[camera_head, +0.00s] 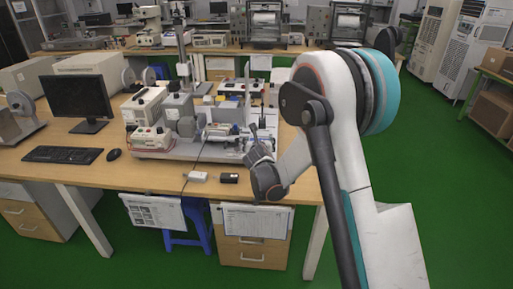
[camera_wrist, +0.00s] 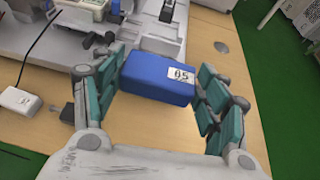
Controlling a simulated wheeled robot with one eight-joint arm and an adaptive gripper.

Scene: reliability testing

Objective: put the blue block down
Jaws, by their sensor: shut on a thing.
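Bare wooden table shows below and around the block, near the edge of a grey base plate. I cannot tell how far it is above the table. In the head view my gripper (camera_head: 256,146) is over the table's right part, beside the equipment. I cannot make out the block clearly there.
The wooden table (camera_head: 190,177) carries a grey equipment plate (camera_head: 185,152) with several instruments. A white box (camera_head: 197,177) with a cable and a small black box (camera_head: 229,178) lie at the front edge. A monitor (camera_head: 78,97), keyboard (camera_head: 62,155) and mouse (camera_head: 113,154) are at left.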

